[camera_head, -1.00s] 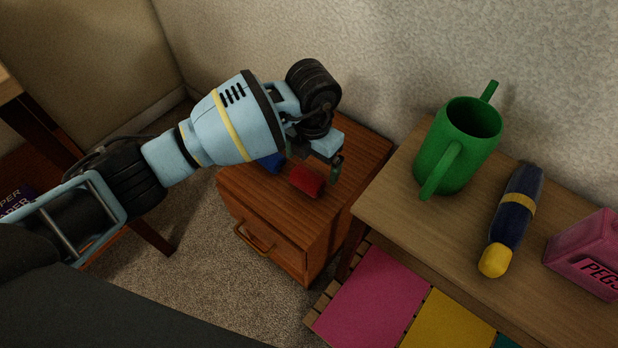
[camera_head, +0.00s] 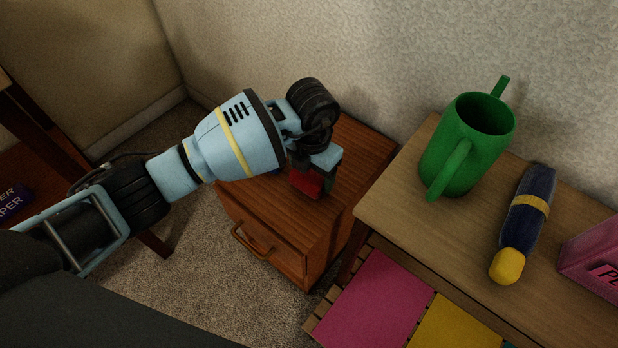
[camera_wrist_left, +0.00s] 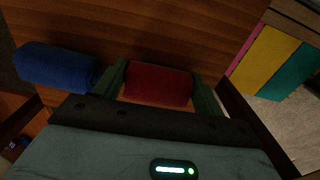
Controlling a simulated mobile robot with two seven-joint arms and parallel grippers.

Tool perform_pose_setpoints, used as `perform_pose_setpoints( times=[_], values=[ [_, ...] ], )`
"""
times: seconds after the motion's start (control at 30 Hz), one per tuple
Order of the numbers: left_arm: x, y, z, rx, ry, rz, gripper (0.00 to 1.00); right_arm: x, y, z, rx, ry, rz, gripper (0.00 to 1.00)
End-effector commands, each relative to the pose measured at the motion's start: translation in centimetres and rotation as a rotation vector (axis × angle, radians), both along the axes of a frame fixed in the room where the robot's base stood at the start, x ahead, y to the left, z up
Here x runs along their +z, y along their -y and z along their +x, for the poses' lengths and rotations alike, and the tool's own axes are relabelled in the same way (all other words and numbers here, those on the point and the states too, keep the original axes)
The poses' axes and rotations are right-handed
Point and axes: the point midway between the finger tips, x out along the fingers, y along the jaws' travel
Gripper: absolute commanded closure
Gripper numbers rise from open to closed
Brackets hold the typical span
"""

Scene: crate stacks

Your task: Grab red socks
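The red socks (camera_head: 306,182), a small rolled red bundle, lie on top of the wooden drawer cabinet (camera_head: 335,215). In the left wrist view the red socks (camera_wrist_left: 158,85) sit between the two green fingers of my left gripper (camera_wrist_left: 160,90), one finger at each end. The fingers are spread wide around the bundle; slight gaps or contact at its ends are hard to tell. In the head view my left gripper (camera_head: 315,180) is down over the socks and hides part of them. My right gripper is not in view.
A blue rolled bundle (camera_wrist_left: 58,68) lies just left of my gripper in the wrist view. A wooden table (camera_head: 400,205) to the right bears a green two-handled cup (camera_head: 465,150), a dark blue and yellow object (camera_head: 524,225) and a pink container (camera_head: 597,255). A wall stands behind.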

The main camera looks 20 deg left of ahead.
Motion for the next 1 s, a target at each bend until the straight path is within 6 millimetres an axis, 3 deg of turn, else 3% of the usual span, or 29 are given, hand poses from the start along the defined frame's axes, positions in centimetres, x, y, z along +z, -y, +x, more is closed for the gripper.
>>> perform_pose_setpoints(
  times=[0.03, 0.17, 0.53, 0.83, 1.0],
  values=[
    [0.0, 0.0, 0.0, 0.0, 0.0, 0.0, 0.36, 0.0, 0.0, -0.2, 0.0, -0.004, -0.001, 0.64],
    [0.0, 0.0, 0.0, 0.0, 0.0, 0.0, 0.53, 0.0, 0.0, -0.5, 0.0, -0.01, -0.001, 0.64],
    [0.5, 0.0, 0.0, 0.0, 0.001, 0.0, 0.54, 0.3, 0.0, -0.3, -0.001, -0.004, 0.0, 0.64],
    [4.2, 0.0, 0.1, -0.001, 0.004, 0.001, 0.54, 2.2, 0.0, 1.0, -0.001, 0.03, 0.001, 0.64],
    [4.3, 1.3, -3.7, -0.006, 0.0, 0.001, 0.54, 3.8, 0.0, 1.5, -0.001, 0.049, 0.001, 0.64]
  ],
)
